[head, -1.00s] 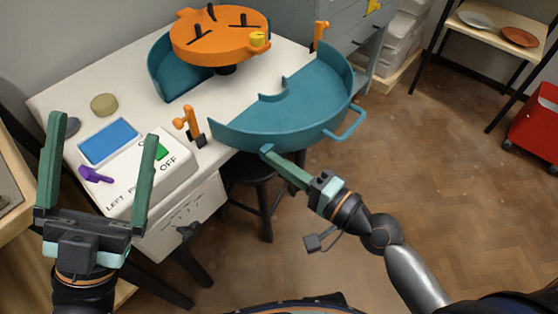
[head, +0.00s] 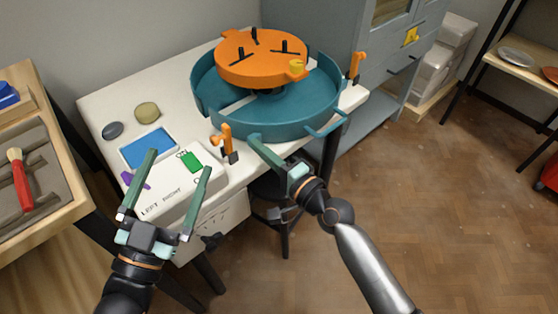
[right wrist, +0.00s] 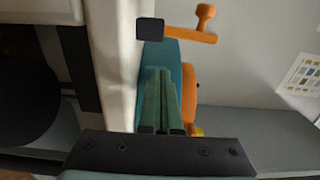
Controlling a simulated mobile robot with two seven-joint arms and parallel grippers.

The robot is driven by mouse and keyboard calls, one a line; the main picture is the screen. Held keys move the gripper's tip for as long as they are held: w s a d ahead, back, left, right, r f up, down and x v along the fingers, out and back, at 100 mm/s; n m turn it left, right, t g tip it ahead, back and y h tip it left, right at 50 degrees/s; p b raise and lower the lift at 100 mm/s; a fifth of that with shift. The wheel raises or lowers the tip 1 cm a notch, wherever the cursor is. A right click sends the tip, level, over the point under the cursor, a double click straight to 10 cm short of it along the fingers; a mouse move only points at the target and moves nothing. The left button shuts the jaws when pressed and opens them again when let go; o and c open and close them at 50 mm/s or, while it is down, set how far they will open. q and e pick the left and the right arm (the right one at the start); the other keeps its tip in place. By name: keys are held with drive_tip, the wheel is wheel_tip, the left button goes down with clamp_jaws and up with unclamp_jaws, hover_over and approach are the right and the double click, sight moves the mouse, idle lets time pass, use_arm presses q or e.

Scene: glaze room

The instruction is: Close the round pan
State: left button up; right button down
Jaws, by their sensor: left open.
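The teal round pan shows in the head view as two halves around the orange wheel head (head: 262,60). The front half (head: 290,130) sits close to the rear half (head: 204,90); a pale strip shows between them at the left, and the far right joint is partly hidden. My right gripper (head: 257,142) has its fingers together, empty, tips at the front half's outer wall; whether they touch is unclear. In the right wrist view its green fingers (right wrist: 158,105) lie side by side before the teal wall (right wrist: 158,55). My left gripper (head: 165,190) is open and empty above the control panel.
Orange levers stand at the pan's near left (head: 226,138) and far right (head: 355,66). The panel has a blue screen (head: 148,147) and a green switch (head: 190,162). A wooden tray (head: 40,190) is at left.

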sight(251, 138)
drive_tip(key=x, duration=0.3)
drive_tip(key=shift+w+a, duration=0.1)
drive_tip(key=shift+a, duration=0.05)
use_arm(q)
drive_tip(key=shift+s+d+r, duration=0.2)
drive_tip(key=shift+s+r, duration=0.05)
drive_tip(key=shift+r, duration=0.2)
use_arm(e)
drive_tip(key=shift+w+r, duration=0.1)
drive_tip(key=shift+r, duration=0.1)
use_arm(q)
drive_tip(key=shift+f, duration=0.1)
